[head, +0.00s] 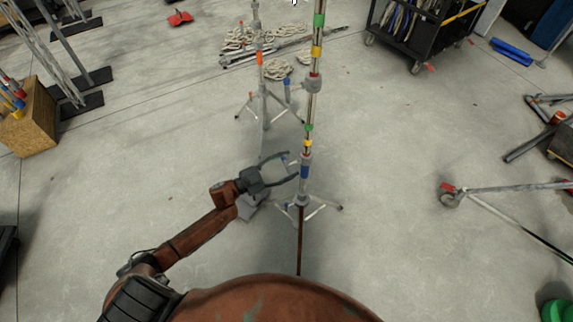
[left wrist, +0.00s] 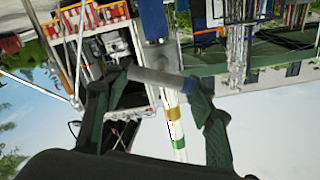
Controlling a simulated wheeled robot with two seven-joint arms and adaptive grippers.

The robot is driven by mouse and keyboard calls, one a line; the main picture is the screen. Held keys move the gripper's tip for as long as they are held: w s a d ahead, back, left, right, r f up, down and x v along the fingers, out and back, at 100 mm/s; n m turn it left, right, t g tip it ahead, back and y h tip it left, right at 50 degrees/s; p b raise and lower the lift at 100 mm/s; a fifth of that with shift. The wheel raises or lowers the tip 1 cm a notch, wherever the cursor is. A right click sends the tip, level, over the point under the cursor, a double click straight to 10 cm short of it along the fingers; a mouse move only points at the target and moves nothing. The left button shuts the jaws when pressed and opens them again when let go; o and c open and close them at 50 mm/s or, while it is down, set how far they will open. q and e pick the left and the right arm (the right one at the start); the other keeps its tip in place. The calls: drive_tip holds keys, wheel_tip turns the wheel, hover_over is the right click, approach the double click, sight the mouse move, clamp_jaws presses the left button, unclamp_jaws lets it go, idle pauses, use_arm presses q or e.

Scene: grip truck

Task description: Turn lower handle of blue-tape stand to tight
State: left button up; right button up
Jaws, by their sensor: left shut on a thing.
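The blue-tape stand (head: 305,172) stands upright near the middle of the head view, with a blue band low on its pole and short grey tripod legs. In the left wrist view its blue tape (left wrist: 153,18) shows above a grey collar. My left gripper (head: 292,166) reaches it from the left at the height of the blue band. In the left wrist view my left gripper (left wrist: 160,84) has its two fingers at the two ends of a grey handle with a blue end (left wrist: 158,78). The handle lies across between them. My right gripper is out of view.
Another stand with orange tape (head: 260,58) stands just behind, to the left. Coiled ropes (head: 245,40) lie beyond it. A black cart (head: 415,30) is at the back right. A wooden box (head: 32,118) is at the left. The floor on both sides is mostly clear.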

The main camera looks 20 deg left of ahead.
use_arm(q)
drive_tip(key=m, duration=0.3)
drive_tip(key=shift+d, duration=0.1)
drive_tip(key=m, duration=0.2)
drive_tip(key=shift+s+f+m, duration=0.1)
drive_tip(key=shift+f+m, duration=0.05)
drive_tip(key=shift+m, duration=0.15)
drive_tip(key=m+b, duration=0.1)
drive_tip(key=m, duration=0.4)
drive_tip(key=shift+d+f+b, duration=0.1)
drive_tip(key=shift+f+b, duration=0.05)
drive_tip(key=shift+b, duration=0.15)
drive_tip(key=shift+m, duration=0.3)
drive_tip(key=o, duration=1.2)
drive_tip(key=shift+s, duration=0.1)
drive_tip(key=v, duration=1.2)
